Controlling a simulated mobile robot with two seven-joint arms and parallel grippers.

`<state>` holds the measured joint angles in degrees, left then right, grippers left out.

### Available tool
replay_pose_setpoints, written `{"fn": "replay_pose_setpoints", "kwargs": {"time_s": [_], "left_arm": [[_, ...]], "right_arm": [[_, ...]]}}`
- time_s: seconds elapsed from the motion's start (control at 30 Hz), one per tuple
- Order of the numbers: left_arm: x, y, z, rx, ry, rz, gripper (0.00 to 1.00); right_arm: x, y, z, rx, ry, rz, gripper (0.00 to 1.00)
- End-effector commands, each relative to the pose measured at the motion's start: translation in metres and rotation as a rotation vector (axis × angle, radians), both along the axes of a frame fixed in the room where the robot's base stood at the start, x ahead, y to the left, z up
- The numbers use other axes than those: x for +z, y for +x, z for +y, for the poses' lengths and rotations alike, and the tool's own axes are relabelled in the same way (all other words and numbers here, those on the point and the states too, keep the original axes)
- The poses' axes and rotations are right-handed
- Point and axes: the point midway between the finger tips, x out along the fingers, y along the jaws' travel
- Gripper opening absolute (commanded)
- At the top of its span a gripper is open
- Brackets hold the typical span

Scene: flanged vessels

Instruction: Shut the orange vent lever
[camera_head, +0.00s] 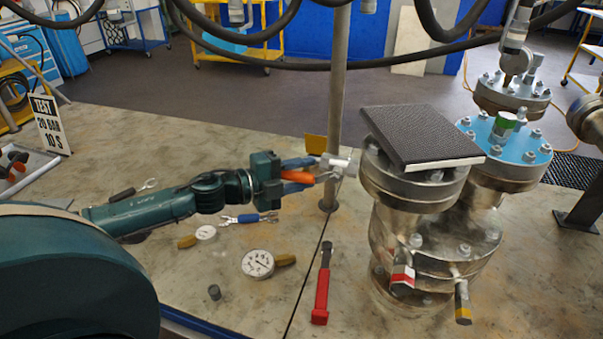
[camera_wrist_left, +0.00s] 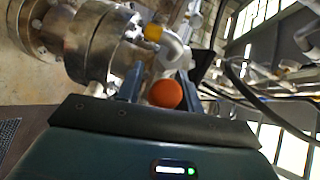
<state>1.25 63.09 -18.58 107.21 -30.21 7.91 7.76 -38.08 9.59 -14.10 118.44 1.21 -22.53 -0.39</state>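The orange vent lever (camera_head: 301,177) points left from a small silver valve fitting (camera_head: 338,163) beside the pole. My left gripper (camera_head: 300,174) reaches in from the left, its blue-tipped fingers on either side of the lever. In the left wrist view the lever's round orange end (camera_wrist_left: 165,94) sits between the two fingers (camera_wrist_left: 161,86) and fills most of the gap. I cannot tell whether the fingers press on it. My right gripper is not in view.
A metal pole (camera_head: 337,100) stands just behind the fitting. A red-handled tool (camera_head: 322,285), a gauge (camera_head: 257,263) and wrenches lie on the worktop (camera_head: 130,290). Black hoses hang above.

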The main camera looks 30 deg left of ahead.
Motion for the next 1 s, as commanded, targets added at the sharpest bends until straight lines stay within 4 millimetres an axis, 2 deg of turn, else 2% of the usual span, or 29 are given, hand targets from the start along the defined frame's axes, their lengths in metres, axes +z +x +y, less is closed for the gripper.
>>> {"fn": "replay_pose_setpoints", "kwargs": {"time_s": [0.07,0.43,0.77,1.0], "left_arm": [[0.000,0.000,0.000,0.000,0.000,0.000,0.30],[0.000,0.000,0.000,0.000,0.000,0.000,0.00],[0.000,0.000,0.000,-0.001,-0.002,0.000,0.00],[-0.008,0.000,0.000,0.001,-0.053,-0.012,0.00]], "right_arm": [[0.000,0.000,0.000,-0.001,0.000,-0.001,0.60],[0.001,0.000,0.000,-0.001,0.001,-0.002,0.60],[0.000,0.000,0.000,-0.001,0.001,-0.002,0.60],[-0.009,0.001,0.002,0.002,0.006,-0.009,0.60]]}}
